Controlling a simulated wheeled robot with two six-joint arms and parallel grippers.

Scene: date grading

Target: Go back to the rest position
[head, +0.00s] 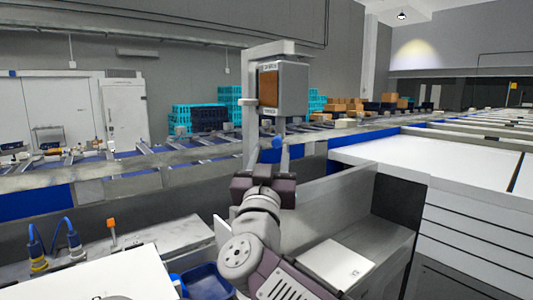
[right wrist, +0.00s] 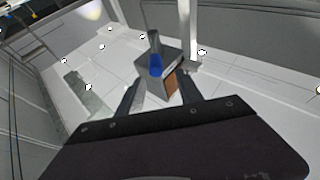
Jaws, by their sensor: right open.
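My right gripper (head: 266,168) is raised in the middle of the head view, its arm coming up from the bottom. In the right wrist view the two fingers (right wrist: 160,92) stand apart with a gap between them. Nothing is seen held in them. Beyond the fingers is a grey box-shaped device (head: 290,88) with an orange-brown side panel; it also shows in the right wrist view (right wrist: 150,78). I cannot tell how far the fingertips are from it. My left gripper is not in view.
A grey-walled bay (head: 335,200) lies right of my arm, with a white panel (head: 335,262) low down. A blue bin (head: 205,280) is below left. White tabletops (head: 430,160) extend right. Conveyor rails (head: 100,170) cross behind, with teal crates (head: 180,118) beyond.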

